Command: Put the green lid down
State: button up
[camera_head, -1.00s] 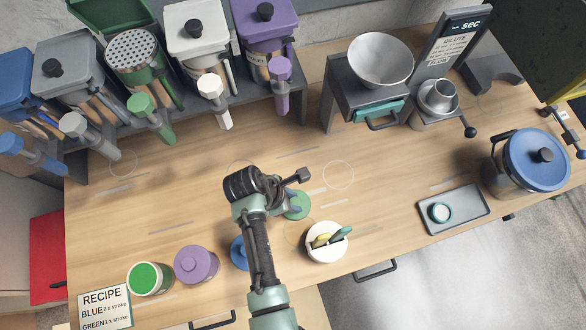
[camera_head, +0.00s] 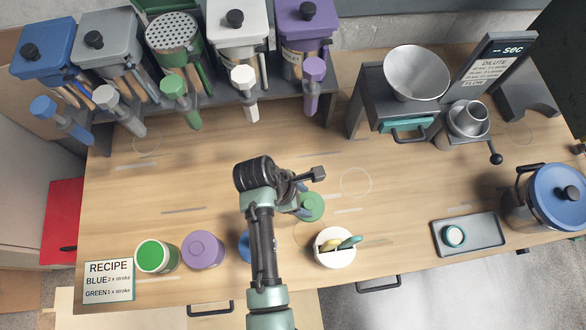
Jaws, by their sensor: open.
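The green lid (camera_head: 313,206) is a round green disc at the middle of the wooden table and looks to lie flat on it. My gripper (camera_head: 303,208) is open at the lid's left side, with its fingers partly hidden by my arm. I cannot tell whether a finger still touches the lid. A white jar with a green top surface (camera_head: 157,256) stands at the front left. It looks like an uncovered jar with green contents.
A purple-lidded jar (camera_head: 203,250) and a partly hidden blue one (camera_head: 244,246) stand left of my arm. Dispensers line the back left. A dark tray (camera_head: 482,233) lies at right. The table's middle left is clear.

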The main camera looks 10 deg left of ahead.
jog(key=v, duration=0.9)
jog(key=shift+b, duration=0.3)
jog(key=shift+a, duration=0.1)
